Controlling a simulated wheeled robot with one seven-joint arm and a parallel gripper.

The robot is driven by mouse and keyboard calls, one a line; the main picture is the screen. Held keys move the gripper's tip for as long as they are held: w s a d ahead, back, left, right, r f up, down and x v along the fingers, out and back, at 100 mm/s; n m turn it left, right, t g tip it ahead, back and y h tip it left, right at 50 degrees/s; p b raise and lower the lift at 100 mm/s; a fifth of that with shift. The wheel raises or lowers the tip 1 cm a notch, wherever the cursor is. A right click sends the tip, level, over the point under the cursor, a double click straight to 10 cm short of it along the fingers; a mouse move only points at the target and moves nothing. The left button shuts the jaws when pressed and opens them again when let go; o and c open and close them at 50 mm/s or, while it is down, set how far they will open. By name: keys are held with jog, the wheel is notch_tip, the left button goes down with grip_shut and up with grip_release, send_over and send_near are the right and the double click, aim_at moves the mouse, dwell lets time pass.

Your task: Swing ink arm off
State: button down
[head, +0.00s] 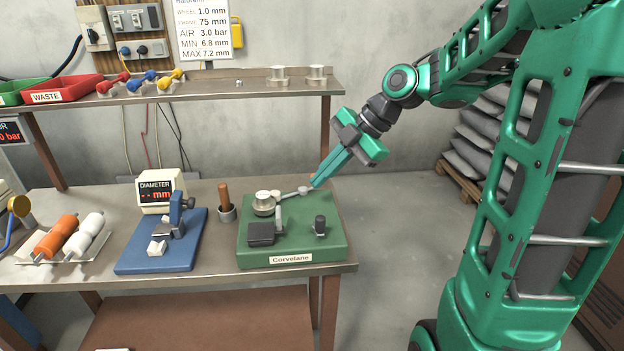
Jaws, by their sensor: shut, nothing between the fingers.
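The green Corvelane machine (328,246) stands at the right end of the bench. What looks like its ink arm (291,193) is a thin grey bar near the back of the machine. It runs right from beside a round metal piece (263,203) to a small rounded end. My gripper (314,184) is shut and empty, pointing down and left from the upper right. Its fingertips are at the right end of the bar; I cannot tell whether they touch it.
A black pad (261,234) and a dark knob (320,225) sit on the machine. A wooden-handled tool in a cup (226,213) and the blue diameter gauge (150,259) stand to the left. A shelf (215,90) spans behind. Open floor lies right of the bench.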

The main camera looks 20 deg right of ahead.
jog(key=x, duration=0.8)
jog(key=w, duration=0.1)
jog(key=w+a, duration=0.1)
jog(key=shift+w+a+f, duration=0.15)
jog(key=shift+w, duration=0.25)
jog(key=shift+w+a, duration=0.2)
jog(key=shift+w, duration=0.3)
jog(key=shift+d, duration=0.1)
